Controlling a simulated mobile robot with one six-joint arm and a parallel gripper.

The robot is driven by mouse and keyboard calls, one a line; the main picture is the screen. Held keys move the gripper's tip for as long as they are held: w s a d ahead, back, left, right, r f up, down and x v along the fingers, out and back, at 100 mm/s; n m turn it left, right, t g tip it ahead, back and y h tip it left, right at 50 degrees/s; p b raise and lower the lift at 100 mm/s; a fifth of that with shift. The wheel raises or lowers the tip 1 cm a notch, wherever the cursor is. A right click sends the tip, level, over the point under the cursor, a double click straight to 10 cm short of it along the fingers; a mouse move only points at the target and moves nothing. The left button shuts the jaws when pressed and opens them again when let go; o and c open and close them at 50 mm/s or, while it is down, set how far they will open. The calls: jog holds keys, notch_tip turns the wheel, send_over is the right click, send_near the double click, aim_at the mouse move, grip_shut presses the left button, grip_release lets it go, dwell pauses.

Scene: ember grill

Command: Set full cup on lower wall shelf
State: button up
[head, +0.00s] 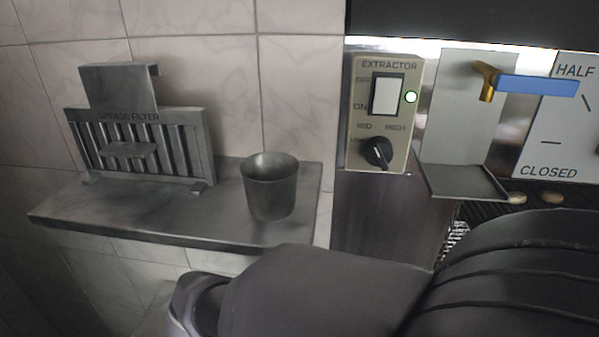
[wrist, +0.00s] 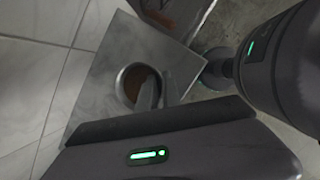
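In the wrist view a round grey cup (wrist: 122,84) with brown contents shows from above, over a flat grey shelf surface (wrist: 97,93). My gripper (wrist: 160,92) is at its right rim: one finger overlaps the opening and the other is outside, so it looks shut on the cup wall. I cannot tell whether the cup's base touches the surface. In the head view my arm hides the fingers and this cup. Another metal cup (head: 270,188) stands upright on the upper wall shelf (head: 150,218); its inside looks grey, with no brown contents visible.
A grease filter (head: 140,145) leans on the tiled wall at the shelf's left. An extractor switch panel (head: 382,115), a small metal ledge (head: 465,182) and a blue-handled lever (head: 535,85) are at the right. My arm covers the lower right.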

jog(key=o, duration=0.4)
jog(key=shift+c, duration=0.2)
jog(key=shift+r, duration=0.25)
jog(key=p+v, duration=0.2)
jog(key=v, duration=0.5)
jog(key=shift+r, duration=0.2)
jog(key=shift+s+a, duration=0.1)
jog(key=shift+s, duration=0.05)
